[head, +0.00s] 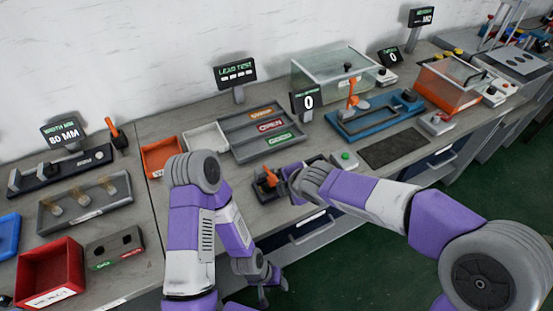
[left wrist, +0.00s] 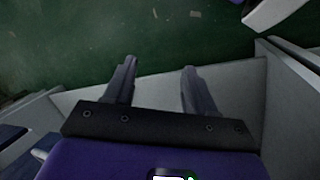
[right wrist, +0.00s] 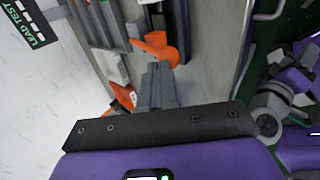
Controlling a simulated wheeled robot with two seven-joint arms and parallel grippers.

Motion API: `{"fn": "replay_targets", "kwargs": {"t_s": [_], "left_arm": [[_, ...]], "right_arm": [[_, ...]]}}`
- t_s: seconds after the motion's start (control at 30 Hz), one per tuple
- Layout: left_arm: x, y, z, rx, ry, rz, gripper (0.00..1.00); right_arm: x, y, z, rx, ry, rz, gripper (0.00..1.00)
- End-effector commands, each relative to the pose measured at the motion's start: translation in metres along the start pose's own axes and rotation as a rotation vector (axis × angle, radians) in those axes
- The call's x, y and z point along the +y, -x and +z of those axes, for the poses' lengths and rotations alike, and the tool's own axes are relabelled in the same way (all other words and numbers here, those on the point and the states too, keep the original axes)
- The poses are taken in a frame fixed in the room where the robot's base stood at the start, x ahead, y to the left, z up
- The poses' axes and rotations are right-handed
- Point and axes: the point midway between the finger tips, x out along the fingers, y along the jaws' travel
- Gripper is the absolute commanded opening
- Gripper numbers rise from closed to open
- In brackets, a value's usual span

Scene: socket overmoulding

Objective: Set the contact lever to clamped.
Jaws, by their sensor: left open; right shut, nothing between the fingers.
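A small orange lever (head: 270,179) stands on a dark base near the front edge of the bench, below the lead test display. I take it as the contact lever; no label on it is readable. My right gripper (head: 286,172) is shut and empty, just right of this lever. In the right wrist view the orange lever (right wrist: 156,46) is right at the tips of the shut fingers (right wrist: 157,70); I cannot tell if they touch. My left gripper (head: 272,284) hangs low in front of the bench, open and empty. Its spread fingers (left wrist: 158,78) show in the left wrist view.
A grey sorting tray (head: 243,132) with coloured labels lies behind the lever. A green button box (head: 344,160) stands to its right. A blue fixture (head: 380,116) with another orange lever (head: 352,92) is further right. An orange bin (head: 160,155) stands left.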

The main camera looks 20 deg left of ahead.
Motion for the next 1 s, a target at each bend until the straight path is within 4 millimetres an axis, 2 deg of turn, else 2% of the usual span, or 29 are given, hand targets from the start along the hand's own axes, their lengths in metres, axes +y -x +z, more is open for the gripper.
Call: {"fn": "replay_targets", "kwargs": {"t_s": [0.03, 0.2, 0.4, 0.6, 0.8, 1.0], "left_arm": [[0.004, 0.01, 0.0, 0.0, 0.0, 0.0, 0.55], [0.012, 0.032, 0.001, 0.0, 0.0, 0.0, 0.55], [0.015, 0.039, 0.002, 0.0, 0.0, 0.0, 0.55], [0.019, 0.05, 0.002, 0.0, 0.0, 0.0, 0.55], [0.02, 0.054, 0.002, 0.0, 0.0, 0.0, 0.55], [0.02, 0.054, 0.002, 0.0, 0.0, 0.0, 0.55]], "right_arm": [[0.008, 0.01, 0.001, -0.001, -0.001, 0.003, 0.0], [0.023, 0.032, 0.001, -0.003, -0.001, 0.006, 0.0], [0.002, 0.075, 0.002, -0.005, -0.003, 0.006, 0.0], [-0.01, 0.106, 0.002, -0.005, -0.003, 0.004, 0.0], [-0.016, 0.117, 0.001, -0.004, -0.002, 0.005, 0.0], [-0.017, 0.118, 0.001, -0.003, -0.002, 0.005, 0.0]]}}
